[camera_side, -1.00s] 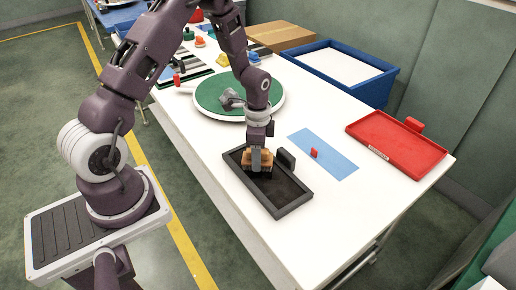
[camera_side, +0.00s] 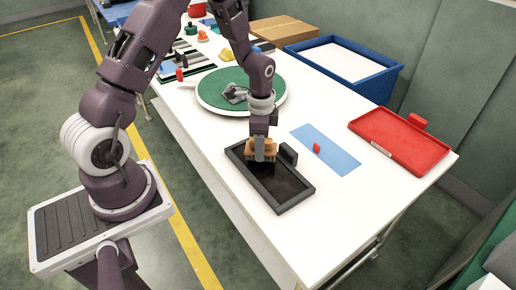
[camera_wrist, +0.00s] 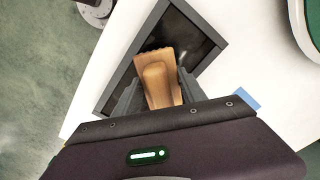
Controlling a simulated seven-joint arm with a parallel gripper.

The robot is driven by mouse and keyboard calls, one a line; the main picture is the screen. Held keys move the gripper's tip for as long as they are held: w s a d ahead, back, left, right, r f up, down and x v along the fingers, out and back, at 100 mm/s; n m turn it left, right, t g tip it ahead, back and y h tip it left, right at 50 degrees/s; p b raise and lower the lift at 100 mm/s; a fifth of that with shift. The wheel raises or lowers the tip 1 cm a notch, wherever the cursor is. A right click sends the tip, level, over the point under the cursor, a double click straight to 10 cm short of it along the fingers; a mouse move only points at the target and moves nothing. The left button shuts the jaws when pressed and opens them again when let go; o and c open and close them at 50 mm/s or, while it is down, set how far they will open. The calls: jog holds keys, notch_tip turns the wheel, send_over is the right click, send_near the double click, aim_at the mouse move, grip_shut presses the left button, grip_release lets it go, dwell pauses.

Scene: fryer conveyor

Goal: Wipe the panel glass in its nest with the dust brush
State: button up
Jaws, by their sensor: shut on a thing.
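The dust brush (camera_side: 250,154) is tan, with a wood-coloured handle that shows between my fingers in the wrist view (camera_wrist: 157,78). My gripper (camera_side: 261,147) is shut on it. The panel glass (camera_side: 283,186) is dark and glossy and lies inside the black rectangular frame of the nest (camera_side: 297,203). The glass also shows in the wrist view (camera_wrist: 196,42). The brush is over the far end of the glass, near the frame's far edge. I cannot tell whether its bristles touch the glass. The brush and fingers hide part of the glass.
A dark upright block (camera_side: 289,154) stands at the nest's right side. A blue mat (camera_side: 335,157) with a small red piece lies beyond. A red tray (camera_side: 405,150), a blue bin (camera_side: 375,90) and a green round turntable (camera_side: 215,88) stand around. The white table is clear in front.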

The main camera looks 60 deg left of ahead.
jog(key=shift+r, duration=2.9)
